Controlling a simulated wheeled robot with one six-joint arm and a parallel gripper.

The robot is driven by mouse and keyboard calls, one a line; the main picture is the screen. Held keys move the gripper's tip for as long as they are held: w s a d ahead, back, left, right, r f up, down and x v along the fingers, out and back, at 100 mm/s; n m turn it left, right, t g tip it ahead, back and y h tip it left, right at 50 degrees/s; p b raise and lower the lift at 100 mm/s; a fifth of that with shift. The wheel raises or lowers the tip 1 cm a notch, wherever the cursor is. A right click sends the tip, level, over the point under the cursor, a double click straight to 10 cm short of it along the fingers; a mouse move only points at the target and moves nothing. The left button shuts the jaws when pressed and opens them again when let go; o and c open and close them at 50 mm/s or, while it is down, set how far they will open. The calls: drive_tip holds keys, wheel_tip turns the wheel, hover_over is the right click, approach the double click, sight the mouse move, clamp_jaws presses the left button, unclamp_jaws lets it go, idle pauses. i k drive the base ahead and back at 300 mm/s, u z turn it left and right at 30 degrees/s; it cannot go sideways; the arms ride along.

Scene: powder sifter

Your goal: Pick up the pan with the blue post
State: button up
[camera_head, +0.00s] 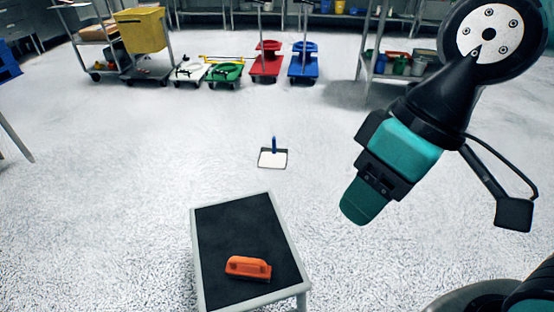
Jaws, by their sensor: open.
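The pan (273,159) is a small, flat, pale square with a dark rim. It lies on the floor in the middle of the view, beyond the low table. A short blue post (274,144) stands upright at its far edge. My gripper (362,203) is open, with teal parts, and hangs from my dark arm on the right. In the picture it is to the right of the pan and lower, apart from it. Nothing shows between its fingers, though the fingertips are hard to make out.
A low table with a black top (240,225) and grey frame stands in front, with an orange brush-like object (248,267) on it. A red cart (266,62), a blue cart (303,62) and a trolley with a yellow bin (140,30) stand at the back. The floor around the pan is clear.

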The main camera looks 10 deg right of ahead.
sight(274, 158)
drive_tip(key=z, duration=0.5)
drive_tip(key=k, duration=0.55)
drive_tip(key=z, duration=0.8)
drive_tip(key=i, duration=3.1)
drive_tip(key=u, duration=0.75)
drive_tip(key=i, duration=1.15)
drive_tip(key=u, duration=1.7)
drive_tip(key=i, duration=0.85)
drive_tip(key=u, duration=0.7)
